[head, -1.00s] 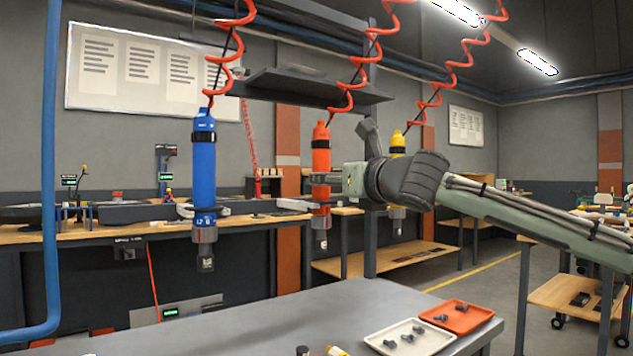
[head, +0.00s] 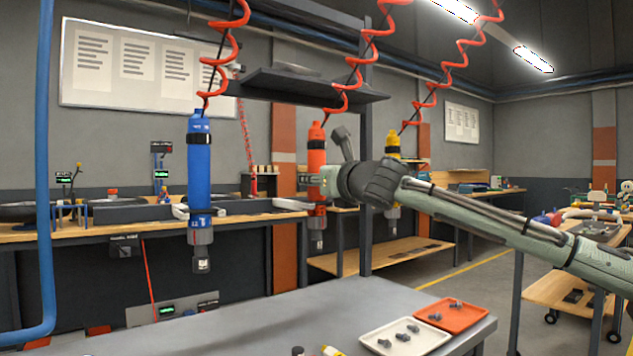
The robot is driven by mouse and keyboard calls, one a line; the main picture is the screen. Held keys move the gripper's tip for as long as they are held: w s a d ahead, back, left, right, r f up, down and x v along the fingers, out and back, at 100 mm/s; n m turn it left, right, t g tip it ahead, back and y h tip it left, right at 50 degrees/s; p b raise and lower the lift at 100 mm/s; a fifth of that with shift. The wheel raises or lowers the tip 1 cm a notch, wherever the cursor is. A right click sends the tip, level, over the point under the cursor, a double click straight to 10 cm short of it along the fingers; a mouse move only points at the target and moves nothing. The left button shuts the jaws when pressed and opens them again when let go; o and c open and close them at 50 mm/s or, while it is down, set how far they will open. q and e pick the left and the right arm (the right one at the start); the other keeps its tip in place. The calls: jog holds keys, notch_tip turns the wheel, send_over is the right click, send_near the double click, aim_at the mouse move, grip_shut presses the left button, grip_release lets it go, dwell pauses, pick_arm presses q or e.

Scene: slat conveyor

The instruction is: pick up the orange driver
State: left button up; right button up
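The orange driver (head: 316,158) hangs upright from a red coiled hose, left of the picture's middle. Its nose points down. My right gripper (head: 322,181) comes in from the right at the height of the driver's lower body. Its palm and dark wrist are close beside the driver's right side. The fingers are small and overlap the driver, so I cannot tell whether they are around it or shut on it. My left gripper is not in view.
A blue driver (head: 199,172) hangs to the left. A yellow driver (head: 393,147) hangs to the right, partly behind my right arm. Below is a grey table (head: 300,310) with a white tray (head: 374,342) and an orange tray (head: 476,322) holding small parts.

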grip_shut()
jog(key=shift+r, duration=0.15)
